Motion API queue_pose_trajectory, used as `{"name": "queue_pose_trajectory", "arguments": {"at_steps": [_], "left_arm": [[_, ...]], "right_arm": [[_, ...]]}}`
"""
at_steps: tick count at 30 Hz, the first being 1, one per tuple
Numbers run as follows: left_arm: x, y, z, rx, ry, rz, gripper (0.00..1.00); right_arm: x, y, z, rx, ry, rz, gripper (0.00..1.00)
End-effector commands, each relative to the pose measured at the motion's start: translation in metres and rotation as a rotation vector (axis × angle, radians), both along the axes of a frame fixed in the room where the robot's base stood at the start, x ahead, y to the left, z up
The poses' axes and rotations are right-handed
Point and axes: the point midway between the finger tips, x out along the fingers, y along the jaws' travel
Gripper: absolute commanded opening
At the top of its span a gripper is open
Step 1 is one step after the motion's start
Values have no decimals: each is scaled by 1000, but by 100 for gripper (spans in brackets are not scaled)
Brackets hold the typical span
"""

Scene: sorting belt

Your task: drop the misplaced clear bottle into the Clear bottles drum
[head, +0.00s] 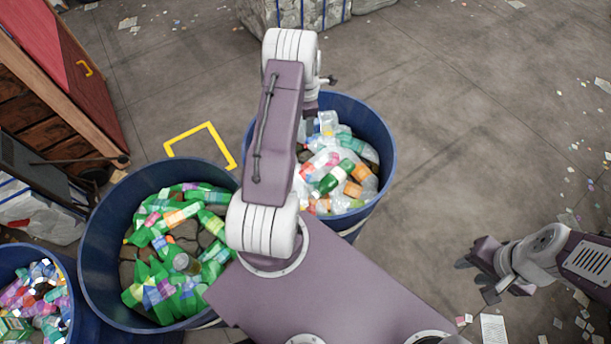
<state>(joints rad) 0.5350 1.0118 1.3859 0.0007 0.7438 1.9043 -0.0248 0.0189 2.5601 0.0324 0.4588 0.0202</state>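A blue drum (386,150) right of centre holds mostly clear bottles, with some green and coloured ones among them. A second blue drum (92,262) to its left holds mostly green bottles.
A third blue drum (62,262) with mixed coloured items is at the lower left. A yellow floor marking (208,127) lies behind the green-bottle drum. A wooden cabinet (95,110) stands at the upper left and bales (290,12) at the top. The floor at right is open, with scattered scraps.

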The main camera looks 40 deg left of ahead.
Motion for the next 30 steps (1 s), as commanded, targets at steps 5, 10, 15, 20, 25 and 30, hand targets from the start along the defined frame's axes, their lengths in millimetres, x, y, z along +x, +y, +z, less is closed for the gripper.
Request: {"name": "queue_pose_trajectory", "arguments": {"at_steps": [5,10,15,20,25,30], "left_arm": [[0,0,-4,0,0,5,18],[0,0,-21,0,0,3,18],[0,0,-47,-1,1,2,18],[0,0,-61,0,0,1,18],[0,0,-61,1,-1,1,18],[0,0,-61,0,0,1,81]], "right_arm": [[0,0,-4,0,0,0,36],[0,0,-16,0,0,0,36],[0,0,-34,0,0,0,36],[0,0,-43,0,0,0,36],[0,0,-42,0,0,0,36],[0,0,-42,0,0,0,36]]}}
